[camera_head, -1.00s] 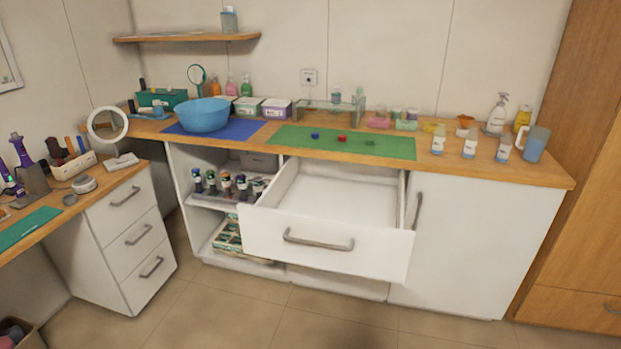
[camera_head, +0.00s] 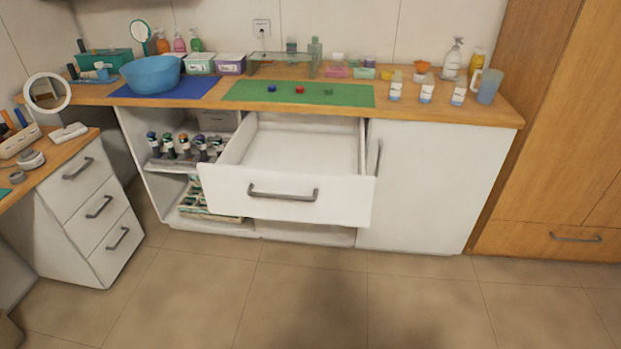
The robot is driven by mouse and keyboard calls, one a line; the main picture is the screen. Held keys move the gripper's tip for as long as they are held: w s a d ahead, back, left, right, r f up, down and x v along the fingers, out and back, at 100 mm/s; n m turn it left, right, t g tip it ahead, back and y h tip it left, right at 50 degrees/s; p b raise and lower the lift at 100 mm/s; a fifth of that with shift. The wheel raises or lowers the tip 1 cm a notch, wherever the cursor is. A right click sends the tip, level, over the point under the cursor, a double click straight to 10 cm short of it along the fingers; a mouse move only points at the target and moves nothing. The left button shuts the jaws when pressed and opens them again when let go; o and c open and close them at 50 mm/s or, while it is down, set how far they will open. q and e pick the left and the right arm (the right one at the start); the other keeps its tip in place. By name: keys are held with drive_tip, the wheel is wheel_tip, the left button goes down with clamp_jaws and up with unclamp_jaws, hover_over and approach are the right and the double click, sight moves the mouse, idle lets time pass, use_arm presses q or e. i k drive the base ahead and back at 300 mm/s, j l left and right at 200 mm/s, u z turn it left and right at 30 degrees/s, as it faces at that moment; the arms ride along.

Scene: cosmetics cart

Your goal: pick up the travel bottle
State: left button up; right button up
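Three small white bottles with labels stand upright in a row on the right part of the wooden counter: a left one (camera_head: 396,88), a middle one (camera_head: 427,90) and a right one (camera_head: 459,94). A clear greenish bottle (camera_head: 315,53) stands at the right end of a glass riser farther back. I cannot tell which of these is the travel bottle. Neither of my grippers shows in this view.
An open, empty white drawer (camera_head: 285,194) sticks out below the green mat (camera_head: 240,92). A blue jug (camera_head: 488,87), a white spray bottle (camera_head: 452,60) and a yellow bottle (camera_head: 475,64) stand close to the small bottles. The tiled floor (camera_head: 310,290) in front is clear.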

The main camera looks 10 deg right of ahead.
sight(461, 87)
drive_tip(key=z, duration=1.3)
drive_tip(key=i+l, duration=0.2)
drive_tip(key=i, duration=0.2)
drive_tip(key=i+l+z, duration=0.15)
drive_tip(key=i, duration=0.25)
drive_tip(key=i+l, duration=0.25)
drive_tip(key=i, duration=0.2)
drive_tip(key=l+z, duration=0.05)
